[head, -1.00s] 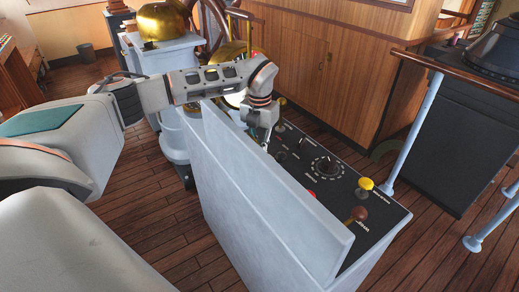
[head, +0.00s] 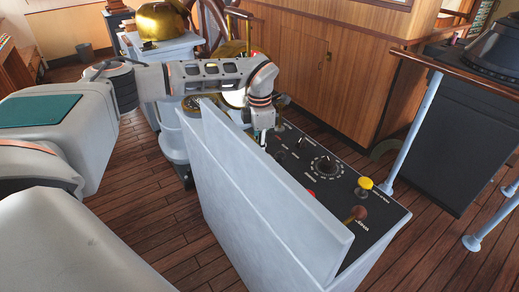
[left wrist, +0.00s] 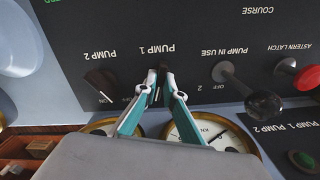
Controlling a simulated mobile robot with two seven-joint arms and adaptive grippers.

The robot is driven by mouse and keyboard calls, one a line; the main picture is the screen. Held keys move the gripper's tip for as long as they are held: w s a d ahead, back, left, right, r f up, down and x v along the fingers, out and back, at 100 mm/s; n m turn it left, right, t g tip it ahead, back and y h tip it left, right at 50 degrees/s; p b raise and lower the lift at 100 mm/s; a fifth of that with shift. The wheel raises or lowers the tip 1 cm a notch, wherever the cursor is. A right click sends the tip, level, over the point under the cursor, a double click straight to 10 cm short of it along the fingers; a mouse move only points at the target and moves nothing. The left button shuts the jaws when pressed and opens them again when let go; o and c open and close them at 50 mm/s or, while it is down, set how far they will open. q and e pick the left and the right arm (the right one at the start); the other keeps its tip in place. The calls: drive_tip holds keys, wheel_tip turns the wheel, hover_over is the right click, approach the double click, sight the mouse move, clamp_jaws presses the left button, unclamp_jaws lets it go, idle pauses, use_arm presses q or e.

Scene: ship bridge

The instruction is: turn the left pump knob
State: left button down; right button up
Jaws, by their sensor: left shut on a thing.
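My left gripper (left wrist: 160,82) is at the knob under the PUMP 1 label, seen upside down in the left wrist view. Its fingertips are closed around this small dark pump knob (left wrist: 158,90), which they mostly hide. The PUMP 2 knob (left wrist: 101,88) is dark with a pale edge and stands free to the left in that view. In the head view my left gripper (head: 263,138) points down at the far end of the black control panel (head: 300,172), partly behind the grey console wall. My right gripper is not in view.
The PUMP IN USE lever (left wrist: 262,100) and a red ASTERN LATCH knob (left wrist: 307,78) stand right of the gripper in the wrist view. Round gauges (left wrist: 212,130) lie below. The tall grey console wall (head: 265,205) stands between my base and the panel. A yellow knob (head: 364,185) is nearer.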

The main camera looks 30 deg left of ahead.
use_arm(q)
drive_tip(key=shift+m, duration=1.5)
drive_tip(key=c, duration=2.1)
unclamp_jaws()
drive_tip(key=shift+c, duration=0.2)
wheel_tip(320, 180, up, 12)
